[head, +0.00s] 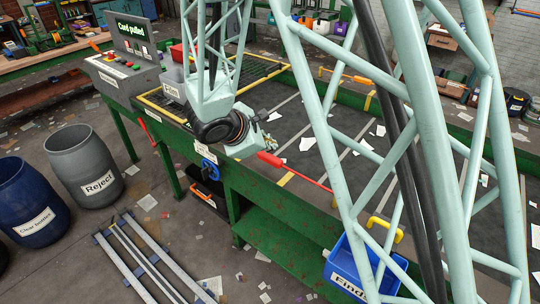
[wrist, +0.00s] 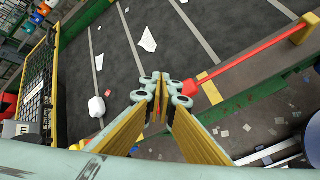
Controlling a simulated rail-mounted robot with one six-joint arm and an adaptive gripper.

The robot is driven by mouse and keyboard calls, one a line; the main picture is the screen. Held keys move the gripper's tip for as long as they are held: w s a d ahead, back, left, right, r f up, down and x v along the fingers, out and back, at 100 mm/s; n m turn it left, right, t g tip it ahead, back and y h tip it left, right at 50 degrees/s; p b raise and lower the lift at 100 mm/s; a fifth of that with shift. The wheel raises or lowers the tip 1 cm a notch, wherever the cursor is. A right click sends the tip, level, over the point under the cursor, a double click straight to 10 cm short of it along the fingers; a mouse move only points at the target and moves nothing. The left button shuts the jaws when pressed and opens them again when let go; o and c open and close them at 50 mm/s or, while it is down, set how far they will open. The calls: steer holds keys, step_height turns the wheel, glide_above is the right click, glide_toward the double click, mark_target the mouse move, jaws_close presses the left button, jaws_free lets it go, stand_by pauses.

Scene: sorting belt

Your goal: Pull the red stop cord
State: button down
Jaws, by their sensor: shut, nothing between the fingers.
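The red stop cord (head: 300,173) runs along the near edge of the belt in the head view. In the wrist view the cord (wrist: 240,64) stretches from a yellow post at the upper right to a thicker red end (wrist: 190,87) close beside my right fingertip. My gripper (head: 270,144) is over the belt's near edge, by the cord's left end. In the wrist view its fingers (wrist: 160,92) are shut with nothing between them. I cannot tell whether the fingertip touches the red end. A screen (head: 130,28) on the control box reads "Cord pulled".
The dark belt (head: 335,150) carries scattered white scraps. A blue bin (head: 345,275) hangs on the green frame at the front. Grey (head: 92,150) and blue (head: 22,190) barrels stand on the floor at left. Metal rails (head: 150,262) lie in front of the belt.

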mark_target(270, 157)
steer(key=shift+r+p, duration=0.75)
steer(key=shift+r, duration=1.1)
